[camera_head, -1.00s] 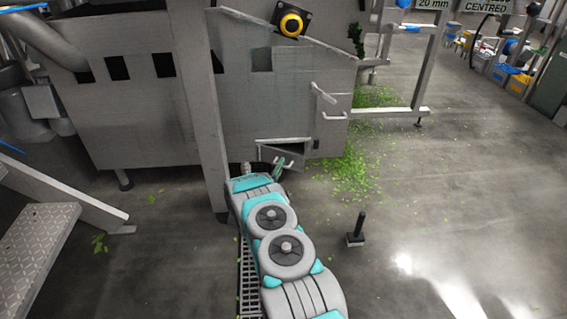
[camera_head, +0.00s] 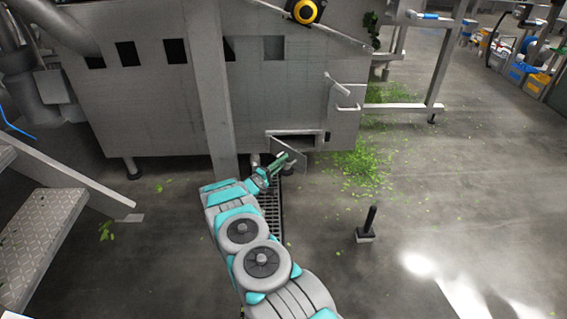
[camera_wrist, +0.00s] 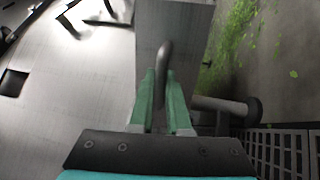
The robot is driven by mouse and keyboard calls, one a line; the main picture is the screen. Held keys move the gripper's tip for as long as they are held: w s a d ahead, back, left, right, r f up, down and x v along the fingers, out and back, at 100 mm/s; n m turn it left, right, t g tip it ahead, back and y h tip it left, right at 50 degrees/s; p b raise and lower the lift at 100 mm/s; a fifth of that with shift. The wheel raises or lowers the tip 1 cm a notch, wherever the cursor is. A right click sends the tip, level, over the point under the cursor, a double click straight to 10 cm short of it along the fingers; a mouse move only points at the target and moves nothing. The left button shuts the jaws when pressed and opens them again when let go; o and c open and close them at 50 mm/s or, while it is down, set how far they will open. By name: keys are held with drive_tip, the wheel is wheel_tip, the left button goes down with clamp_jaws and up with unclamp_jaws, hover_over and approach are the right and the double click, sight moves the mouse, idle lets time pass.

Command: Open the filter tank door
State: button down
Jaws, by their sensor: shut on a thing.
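The filter tank door (camera_head: 291,152) is a small grey metal flap low on the big grey tank (camera_head: 130,115). It stands swung out from its dark opening (camera_head: 298,140). In the wrist view the door (camera_wrist: 178,25) is a grey panel with a curved metal handle (camera_wrist: 163,58). My gripper (camera_head: 283,160) is at the door's outer side. In the wrist view my gripper's green fingers (camera_wrist: 161,85) are shut on the handle. The handle's lower end is hidden between the fingers.
A grey post (camera_head: 212,90) stands left of the door. A floor drain grate (camera_head: 270,205) lies below my arm. A short black post on a base (camera_head: 367,225) stands on the floor to the right. Green leaf scraps (camera_head: 360,170) lie right of the door. Metal steps (camera_head: 40,230) are at left.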

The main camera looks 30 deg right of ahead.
drive_tip(key=c, duration=0.9)
unclamp_jaws()
drive_tip(key=shift+p+v, duration=0.35)
drive_tip(key=shift+v, duration=3.6)
drive_tip(key=shift+f, duration=0.1)
